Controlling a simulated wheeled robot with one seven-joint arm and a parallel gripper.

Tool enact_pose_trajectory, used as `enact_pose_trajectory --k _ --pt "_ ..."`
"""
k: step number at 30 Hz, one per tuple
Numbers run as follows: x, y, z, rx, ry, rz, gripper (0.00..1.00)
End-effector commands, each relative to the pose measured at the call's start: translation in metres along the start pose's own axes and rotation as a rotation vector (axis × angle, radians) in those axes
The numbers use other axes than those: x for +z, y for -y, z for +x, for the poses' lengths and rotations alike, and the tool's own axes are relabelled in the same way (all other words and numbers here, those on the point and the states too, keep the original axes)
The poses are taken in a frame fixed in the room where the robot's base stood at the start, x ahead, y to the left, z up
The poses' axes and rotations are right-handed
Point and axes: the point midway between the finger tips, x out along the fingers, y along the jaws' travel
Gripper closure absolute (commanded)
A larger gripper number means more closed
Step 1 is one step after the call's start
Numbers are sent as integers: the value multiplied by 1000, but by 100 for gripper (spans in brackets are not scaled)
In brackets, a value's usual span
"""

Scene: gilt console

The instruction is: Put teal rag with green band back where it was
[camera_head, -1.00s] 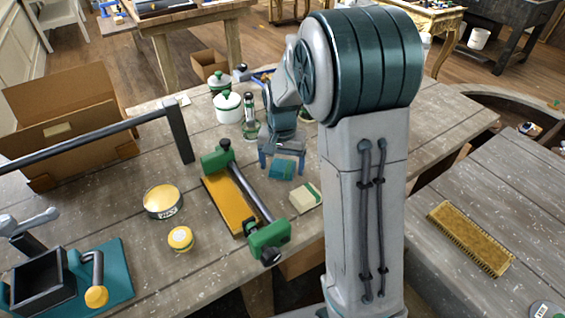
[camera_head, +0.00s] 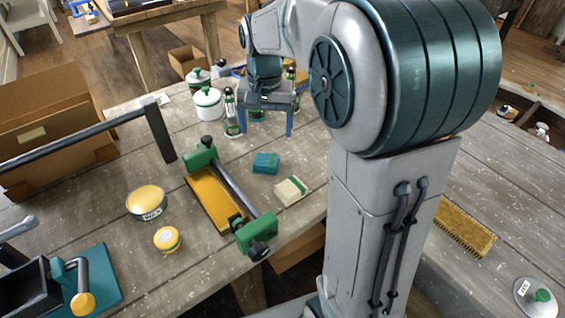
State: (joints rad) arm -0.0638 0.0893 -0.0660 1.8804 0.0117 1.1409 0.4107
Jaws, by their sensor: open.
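The teal rag (camera_head: 266,163) lies folded on the grey plank table, just behind a cream folded rag with a green band (camera_head: 290,190). A band on the teal rag is too small to make out clearly. My gripper (camera_head: 266,130) is open, its two blue fingers pointing down, behind the teal rag in the picture and apart from it. Nothing shows held between the fingers. A small dark-and-green object shows behind the fingers, partly hidden.
A green-ended clamp frame with a yellow plate (camera_head: 210,198) stands left of the rags. A wax tin (camera_head: 147,202) and yellow tin (camera_head: 167,239) sit nearer. My arm hides the table's right part.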

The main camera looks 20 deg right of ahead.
Motion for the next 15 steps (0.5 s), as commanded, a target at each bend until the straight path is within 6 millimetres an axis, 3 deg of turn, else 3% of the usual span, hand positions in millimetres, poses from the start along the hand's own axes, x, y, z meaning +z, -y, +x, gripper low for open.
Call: enact_pose_trajectory --k 7,15 --pt "79 -35 -9 -41 -97 -181 18" --pt "150 -66 9 -48 -196 -359 18"
